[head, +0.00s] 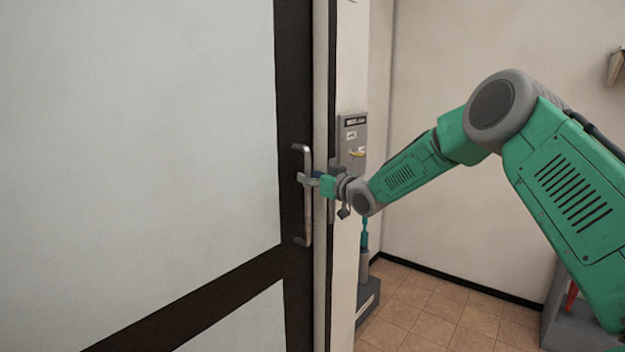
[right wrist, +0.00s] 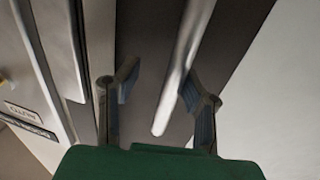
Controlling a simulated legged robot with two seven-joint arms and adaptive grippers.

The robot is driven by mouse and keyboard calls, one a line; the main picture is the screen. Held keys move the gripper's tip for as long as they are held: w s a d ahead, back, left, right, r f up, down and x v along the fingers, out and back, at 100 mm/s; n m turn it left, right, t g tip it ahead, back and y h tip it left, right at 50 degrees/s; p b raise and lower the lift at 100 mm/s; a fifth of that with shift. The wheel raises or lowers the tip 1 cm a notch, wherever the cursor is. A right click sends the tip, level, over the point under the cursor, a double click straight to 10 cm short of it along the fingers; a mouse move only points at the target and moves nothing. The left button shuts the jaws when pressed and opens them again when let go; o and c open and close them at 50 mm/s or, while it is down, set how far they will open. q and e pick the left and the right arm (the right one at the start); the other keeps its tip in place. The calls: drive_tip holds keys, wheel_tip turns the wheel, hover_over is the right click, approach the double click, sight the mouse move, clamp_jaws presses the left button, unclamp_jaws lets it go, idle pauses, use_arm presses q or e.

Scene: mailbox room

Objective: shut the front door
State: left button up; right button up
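The front door (head: 292,90) fills the left of the head view, with a dark frame and pale panels. Its long vertical metal handle (head: 308,225) sits on the dark edge strip. My right gripper (head: 305,179) is at the handle's middle. In the right wrist view the handle (right wrist: 187,60) runs between the two spread fingers (right wrist: 158,88), close to the right finger, with a gap to the left one. Whether the right finger touches it I cannot tell. The door's edge stands beside the pale door post. My left gripper is not in view.
Tiled floor (head: 435,310) is open to the right. A grey object (head: 575,325) stands at the lower right.

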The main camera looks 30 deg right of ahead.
drive_tip(key=s+d, duration=0.1)
drive_tip(key=s, duration=1)
drive_tip(key=shift+s+d, duration=0.25)
drive_tip(key=shift+s, duration=0.05)
